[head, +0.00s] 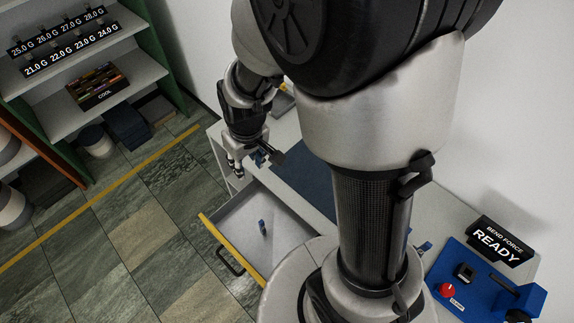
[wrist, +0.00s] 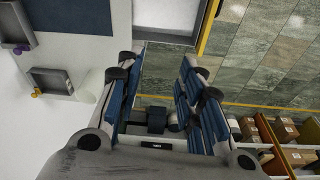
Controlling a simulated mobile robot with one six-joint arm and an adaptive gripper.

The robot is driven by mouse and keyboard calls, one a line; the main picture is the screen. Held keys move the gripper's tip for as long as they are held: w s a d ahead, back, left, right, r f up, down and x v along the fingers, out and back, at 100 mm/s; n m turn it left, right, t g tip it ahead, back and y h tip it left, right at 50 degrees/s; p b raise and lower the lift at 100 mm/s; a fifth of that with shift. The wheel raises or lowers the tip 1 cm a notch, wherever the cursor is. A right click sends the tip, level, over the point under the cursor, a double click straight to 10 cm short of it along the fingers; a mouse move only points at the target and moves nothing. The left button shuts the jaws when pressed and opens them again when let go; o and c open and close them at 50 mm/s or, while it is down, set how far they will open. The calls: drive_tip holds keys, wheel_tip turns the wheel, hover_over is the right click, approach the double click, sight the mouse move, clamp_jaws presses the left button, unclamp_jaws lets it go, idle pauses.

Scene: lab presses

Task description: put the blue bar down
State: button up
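My gripper (head: 235,168) is above and behind the drawer, near the counter's left edge, well apart from the bar. In the wrist view my gripper (wrist: 160,92) has its blue-padded fingers spread, with floor and distant containers showing between them. No bar shows between the fingers. A part of the drawer with its yellow edge (wrist: 208,27) shows at the top of the wrist view.
A blue press (head: 487,285) with a red knob and a "BEND FORCE READY" sign (head: 502,240) stands at right. A dark blue mat (head: 303,182) lies on the counter. Shelves (head: 75,100) stand at left. Small grey trays (wrist: 48,82) show in the wrist view. Tiled floor is clear.

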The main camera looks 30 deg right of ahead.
drive_tip(key=s+d+r+m+t, duration=0.2)
drive_tip(key=s+r, duration=1.4)
drive_tip(key=r, duration=0.2)
drive_tip(key=shift+s+d+t, duration=0.2)
drive_tip(key=shift+t, duration=0.1)
